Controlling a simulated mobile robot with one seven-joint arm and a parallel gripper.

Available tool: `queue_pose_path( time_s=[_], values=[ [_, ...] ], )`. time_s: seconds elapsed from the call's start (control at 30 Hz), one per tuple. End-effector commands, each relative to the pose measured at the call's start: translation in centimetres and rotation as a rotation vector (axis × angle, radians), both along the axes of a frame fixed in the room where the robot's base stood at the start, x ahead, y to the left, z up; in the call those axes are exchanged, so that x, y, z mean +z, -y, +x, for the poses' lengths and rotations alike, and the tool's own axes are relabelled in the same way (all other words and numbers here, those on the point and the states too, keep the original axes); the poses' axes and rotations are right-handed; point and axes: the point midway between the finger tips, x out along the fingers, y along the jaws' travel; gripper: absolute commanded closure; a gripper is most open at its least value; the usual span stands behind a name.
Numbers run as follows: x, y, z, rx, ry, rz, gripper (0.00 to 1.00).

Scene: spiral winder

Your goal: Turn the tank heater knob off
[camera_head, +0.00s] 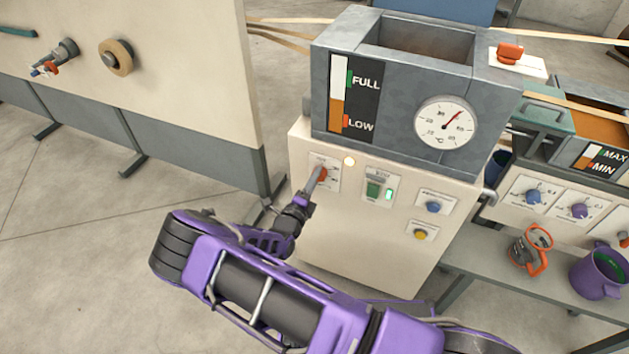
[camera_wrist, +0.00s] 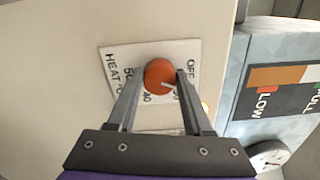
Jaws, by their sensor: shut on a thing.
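The tank heater knob is a round orange knob (camera_wrist: 159,75) on a white label plate (camera_wrist: 117,58) marked HEAT and OFF, on the cream cabinet front. In the head view the knob (camera_head: 322,173) shows as a small orange spot at my fingertips. My gripper (camera_wrist: 158,80) is shut on the knob, one finger on each side. It also shows in the head view (camera_head: 318,176). The fingers hide some of the label, so I cannot tell the exact setting.
A lit lamp (camera_head: 349,161) sits right of the knob, beside a green switch (camera_head: 374,190). A blue knob (camera_head: 433,207) and yellow button (camera_head: 420,234) are further right. The grey tank (camera_head: 400,80) with a dial gauge (camera_head: 444,123) stands above. A cream panel (camera_head: 180,80) stands at left.

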Motion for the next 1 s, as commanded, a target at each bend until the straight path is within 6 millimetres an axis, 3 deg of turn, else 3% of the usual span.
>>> queue_pose_path(
  time_s=[0.5,1.0],
  values=[
    [-0.25,0.02,-0.09,-0.001,-0.128,-0.349,1.0],
    [-0.27,0.04,-0.1,-0.001,-0.16,-0.434,1.0]
  ],
)
